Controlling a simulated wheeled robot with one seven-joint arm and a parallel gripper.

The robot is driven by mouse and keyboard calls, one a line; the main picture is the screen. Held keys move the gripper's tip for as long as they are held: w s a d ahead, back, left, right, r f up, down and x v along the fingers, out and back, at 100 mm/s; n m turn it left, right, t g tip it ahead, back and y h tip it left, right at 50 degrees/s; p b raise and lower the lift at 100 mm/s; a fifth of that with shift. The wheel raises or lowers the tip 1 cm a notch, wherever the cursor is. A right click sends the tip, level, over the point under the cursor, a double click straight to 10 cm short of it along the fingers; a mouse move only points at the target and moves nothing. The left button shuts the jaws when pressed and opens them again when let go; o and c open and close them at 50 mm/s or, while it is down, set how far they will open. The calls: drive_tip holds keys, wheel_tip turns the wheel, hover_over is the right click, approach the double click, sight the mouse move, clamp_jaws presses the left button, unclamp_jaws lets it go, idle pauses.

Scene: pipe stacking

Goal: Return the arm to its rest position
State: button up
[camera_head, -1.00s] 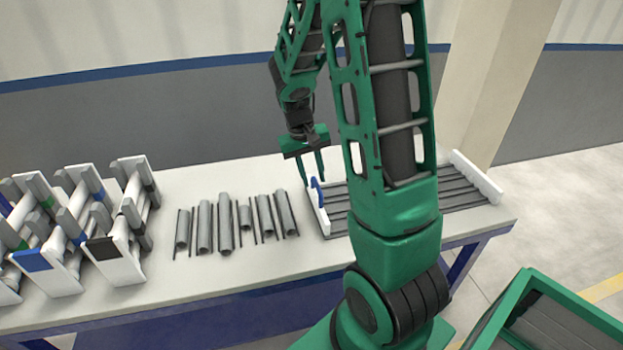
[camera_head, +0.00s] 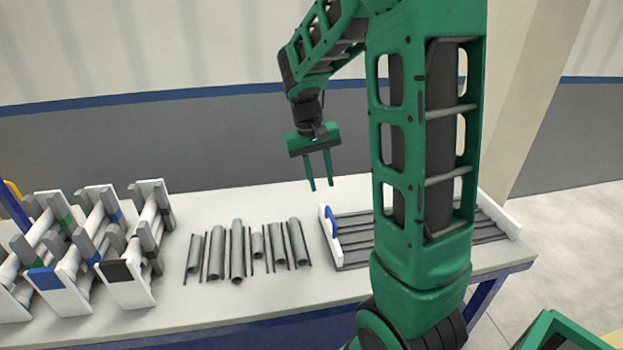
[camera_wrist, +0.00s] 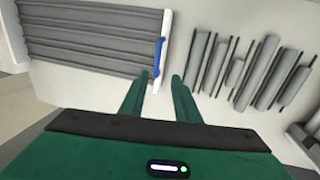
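My gripper (camera_head: 320,187) hangs above the table, pointing down, with its two green fingers apart and nothing between them. In the wrist view my gripper (camera_wrist: 160,82) also shows its fingers apart and empty. Below and to its right in the head view is a white-ended rack (camera_head: 330,240) with a blue clip, holding several long grey pipes (camera_head: 358,246); my arm hides part of it. A row of several short grey pipes (camera_head: 237,250) of differing widths lies on the table to the left of the rack.
The white table (camera_head: 200,318) has a blue frame. White stands (camera_head: 128,285) with pipes across them fill its left end. A green-edged bin (camera_head: 545,330) is at the lower right. The air around my gripper is free, with the wall (camera_head: 150,145) behind.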

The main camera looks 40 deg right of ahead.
drive_tip(key=s+a+r+y, duration=0.1)
drive_tip(key=s+a, duration=0.1)
drive_tip(key=s, duration=1)
drive_tip(key=s+a+r+m+t+y, duration=0.1)
drive_tip(key=s+a+r, duration=0.1)
drive_tip(key=s, duration=1)
drive_tip(key=shift+s+a, duration=0.25)
drive_tip(key=shift+a, duration=0.25)
drive_tip(key=shift+w+f, duration=0.25)
drive_tip(key=shift+w, duration=0.4)
